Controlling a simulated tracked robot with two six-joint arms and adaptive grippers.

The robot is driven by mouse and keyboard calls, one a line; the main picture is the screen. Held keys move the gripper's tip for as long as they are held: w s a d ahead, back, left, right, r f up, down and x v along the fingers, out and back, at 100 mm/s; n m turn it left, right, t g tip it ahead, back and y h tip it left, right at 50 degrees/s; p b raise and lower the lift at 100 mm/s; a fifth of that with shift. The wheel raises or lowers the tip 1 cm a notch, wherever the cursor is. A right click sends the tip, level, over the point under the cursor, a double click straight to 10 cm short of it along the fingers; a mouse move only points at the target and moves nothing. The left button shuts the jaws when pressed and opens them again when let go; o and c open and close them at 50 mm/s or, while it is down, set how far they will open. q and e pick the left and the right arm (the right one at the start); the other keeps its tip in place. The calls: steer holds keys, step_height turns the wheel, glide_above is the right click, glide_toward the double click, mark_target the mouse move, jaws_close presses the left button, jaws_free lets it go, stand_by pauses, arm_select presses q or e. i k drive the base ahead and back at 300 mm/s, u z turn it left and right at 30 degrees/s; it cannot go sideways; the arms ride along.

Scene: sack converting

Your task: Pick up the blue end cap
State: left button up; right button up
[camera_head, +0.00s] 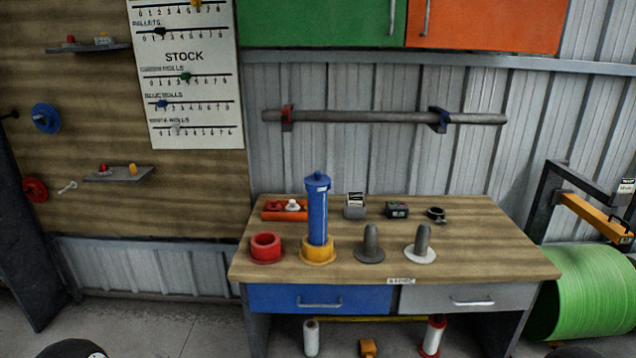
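A blue cylinder (317,218) stands upright in a yellow ring (318,251) on the workbench, with a blue knobbed top (318,180). A blue disc with a raised hub (46,118) hangs on the wooden wall panel at the left. I cannot tell for certain which of these blue parts is the end cap. Neither of my grippers shows in the head view.
The workbench (470,230) also holds a red ring (266,247), two grey posts on round bases (370,243) (422,243), an orange tray (270,210) and small devices along the back. The bench's right front is clear.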

mark_target(315, 180)
steer(key=z, duration=1.05)
steer(key=i, duration=0.15)
steer(key=u, duration=2.6)
steer(key=i, duration=0.15)
steer(key=u, duration=0.9)
steer(key=k, duration=1.35)
steer(key=z, duration=0.9)
steer(key=i, duration=0.75)
steer(key=z, duration=0.6)
steer(key=i, duration=0.6)
steer(key=u, duration=0.1)
